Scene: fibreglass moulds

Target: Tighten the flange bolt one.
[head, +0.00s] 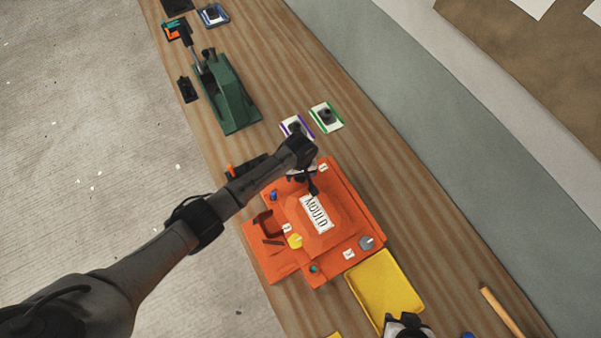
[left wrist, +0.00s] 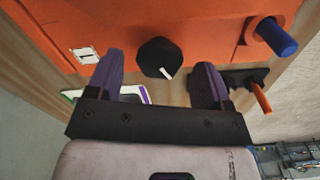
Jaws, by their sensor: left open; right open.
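The orange mould (head: 345,205) with a "MOULD" label lies on the bench. Its flange carries a yellow bolt head (head: 295,241), a grey one (head: 366,243) and a black hexagonal one (left wrist: 158,55) with a white pointer line. My left gripper (head: 307,182) is over the mould's far edge and hides the black bolt in the head view. In the left wrist view its open purple fingers stand either side of that bolt, with gaps visible. A white tag (left wrist: 86,55) is beside the bolt; its mark is unreadable. My right gripper (head: 406,326) shows partly at the bottom edge, open.
A blue pin (left wrist: 275,37) and an orange-handled item in a black holder (left wrist: 262,92) are near the left gripper. A yellow tray (head: 385,285) lies beside the mould. A green stand (head: 228,95) and small framed pads (head: 326,117) are farther up the bench.

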